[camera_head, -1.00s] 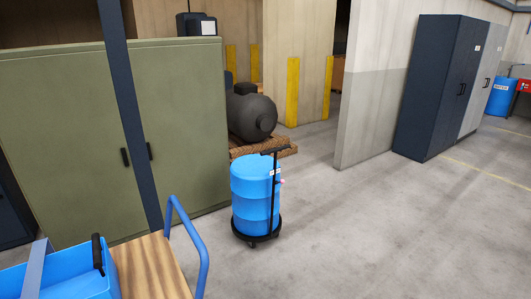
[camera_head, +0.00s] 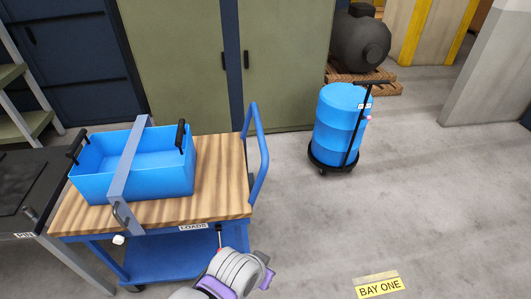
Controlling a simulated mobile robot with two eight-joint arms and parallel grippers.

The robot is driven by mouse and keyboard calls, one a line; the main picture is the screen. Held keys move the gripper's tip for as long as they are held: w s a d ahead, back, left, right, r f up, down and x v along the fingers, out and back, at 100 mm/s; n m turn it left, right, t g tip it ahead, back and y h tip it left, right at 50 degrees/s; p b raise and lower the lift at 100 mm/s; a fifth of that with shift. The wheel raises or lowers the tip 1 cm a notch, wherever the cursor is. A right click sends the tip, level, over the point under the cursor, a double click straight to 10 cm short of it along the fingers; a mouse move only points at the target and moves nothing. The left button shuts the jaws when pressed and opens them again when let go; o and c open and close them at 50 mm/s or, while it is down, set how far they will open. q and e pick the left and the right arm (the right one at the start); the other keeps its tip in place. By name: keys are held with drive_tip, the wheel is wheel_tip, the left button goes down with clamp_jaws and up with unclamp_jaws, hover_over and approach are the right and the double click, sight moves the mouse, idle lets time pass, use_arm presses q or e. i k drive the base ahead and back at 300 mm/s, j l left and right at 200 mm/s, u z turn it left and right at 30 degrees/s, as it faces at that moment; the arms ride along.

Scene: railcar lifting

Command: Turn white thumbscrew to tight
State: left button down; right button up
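A small white knob (camera_head: 118,240), which looks like the white thumbscrew, is at the front edge of the cart's wooden top, below the lower end of a grey-blue bar (camera_head: 129,174). The bar runs over a blue open bin (camera_head: 172,172) that sits on the cart top (camera_head: 215,203). A grey handle shows beside the bar's lower end. The knob is too small to tell if it is tight or loose. One of my arms shows as a grey and purple part at the bottom middle, right of the knob and apart from it. No gripper fingers can be made out.
The cart has a blue lower shelf (camera_head: 165,258) and a blue push handle (camera_head: 258,150) on its right. A dark table (camera_head: 20,185) stands close on the left. A blue drum (camera_head: 340,118) on a dolly stands at the right back. Floor near the yellow sign (camera_head: 380,287) is clear.

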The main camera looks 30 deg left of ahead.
sight(118, 239)
drive_tip(key=i+l, duration=0.1)
drive_tip(key=l, duration=0.25)
drive_tip(key=i+l, duration=0.1)
drive_tip(key=l, duration=0.65)
drive_tip(key=l+u, duration=0.15)
drive_tip(key=u, duration=0.25)
drive_tip(key=i+l+u, duration=0.1)
drive_tip(key=u, duration=0.3)
drive_tip(key=l+u, duration=0.35)
drive_tip(key=j+u, duration=0.1)
drive_tip(key=u, duration=0.6)
drive_tip(key=i+j+z, duration=0.1)
drive_tip(key=j+z, duration=0.15)
drive_tip(key=j, duration=1.6)
drive_tip(key=k+j+z, duration=0.2)
drive_tip(key=j, duration=1.6)
drive_tip(key=i+j, duration=0.05)
drive_tip(key=i, duration=0.05)
